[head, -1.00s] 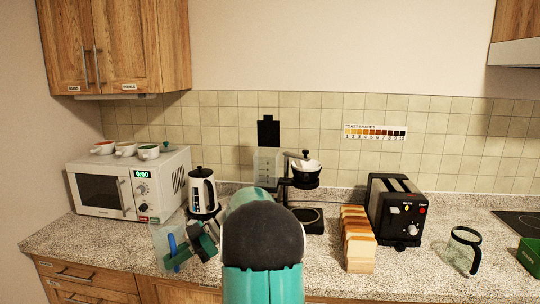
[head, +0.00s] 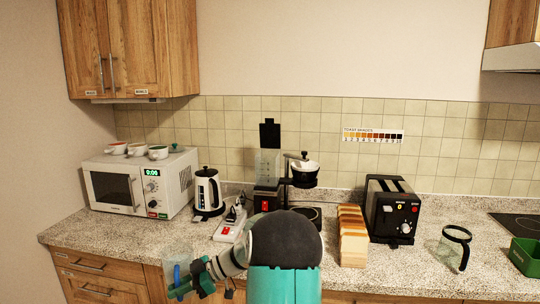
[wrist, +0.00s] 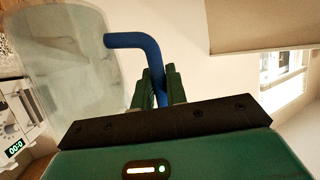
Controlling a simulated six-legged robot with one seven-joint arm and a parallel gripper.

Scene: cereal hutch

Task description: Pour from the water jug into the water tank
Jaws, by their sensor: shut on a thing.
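The water jug (head: 178,251) is clear with a blue handle, at the front left counter edge in the head view. My gripper (head: 182,287) is shut on the blue handle; the wrist view shows the handle (wrist: 150,52) between the fingers (wrist: 160,88) and the clear jug body (wrist: 70,65) beside it. I cannot tell the water level in the jug. The water tank (head: 267,167) is the clear, marked upright box on the coffee maker (head: 267,199), with a black lid (head: 270,134) standing up above it. The jug is well to the left and in front of the tank, apart from it.
A kettle (head: 207,191) and a power strip (head: 230,227) stand between jug and coffee maker. A microwave (head: 138,184) with bowls on top is at left. Bread slices (head: 353,238), a toaster (head: 392,209) and a glass carafe (head: 454,248) are on the right.

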